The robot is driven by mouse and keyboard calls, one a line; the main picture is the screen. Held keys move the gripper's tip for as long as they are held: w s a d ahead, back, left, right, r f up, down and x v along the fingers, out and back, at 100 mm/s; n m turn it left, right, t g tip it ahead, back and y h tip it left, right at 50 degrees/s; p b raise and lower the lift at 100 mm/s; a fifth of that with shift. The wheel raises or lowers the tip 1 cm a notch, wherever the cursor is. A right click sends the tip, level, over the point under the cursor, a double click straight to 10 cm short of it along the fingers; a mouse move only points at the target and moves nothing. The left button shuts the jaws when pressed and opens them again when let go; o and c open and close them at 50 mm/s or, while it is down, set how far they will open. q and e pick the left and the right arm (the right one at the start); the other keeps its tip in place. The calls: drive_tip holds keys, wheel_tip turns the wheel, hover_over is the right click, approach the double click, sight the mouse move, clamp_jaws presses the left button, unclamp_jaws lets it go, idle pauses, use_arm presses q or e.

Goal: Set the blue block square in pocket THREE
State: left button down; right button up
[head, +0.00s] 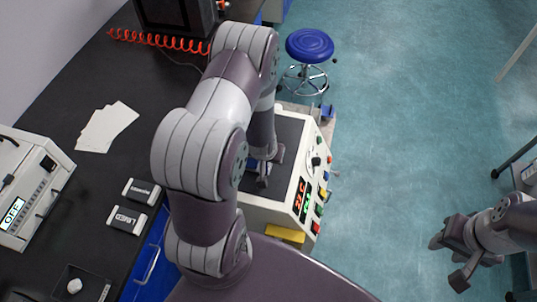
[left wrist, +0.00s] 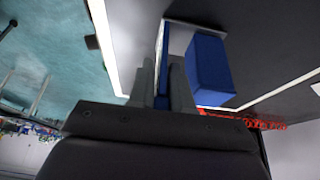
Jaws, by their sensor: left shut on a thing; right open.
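In the left wrist view my left gripper (left wrist: 164,88) is shut, with a narrow blue face of the blue block (left wrist: 161,72) showing between its two fingers. Most of the held block is hidden by the fingers. A separate box-shaped blue thing (left wrist: 208,68) shows just right of the fingers; I cannot tell what it is. In the head view my left gripper (head: 263,181) is over the dark top of the cream machine (head: 285,128), and the block in it is too small to make out. My right gripper (head: 453,262) is open and empty, over the floor. Pocket THREE cannot be made out.
A cream instrument (head: 38,170) reading OFF, two small label plates (head: 142,191) and white sheets (head: 106,126) lie on the black bench (head: 90,170). A red coiled cord (head: 160,41) runs along the back. A blue stool (head: 310,45) stands beyond the machine. The teal floor is mostly clear.

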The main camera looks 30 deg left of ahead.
use_arm(q)
drive_tip(key=shift+w+a+f, duration=0.1)
drive_tip(key=shift+f, duration=0.2)
drive_tip(key=c, duration=1.4)
unclamp_jaws()
drive_tip(key=shift+w, duration=0.1)
drive_tip(key=o, duration=0.3)
drive_tip(key=shift+o, duration=0.2)
drive_tip(key=shift+r, duration=0.15)
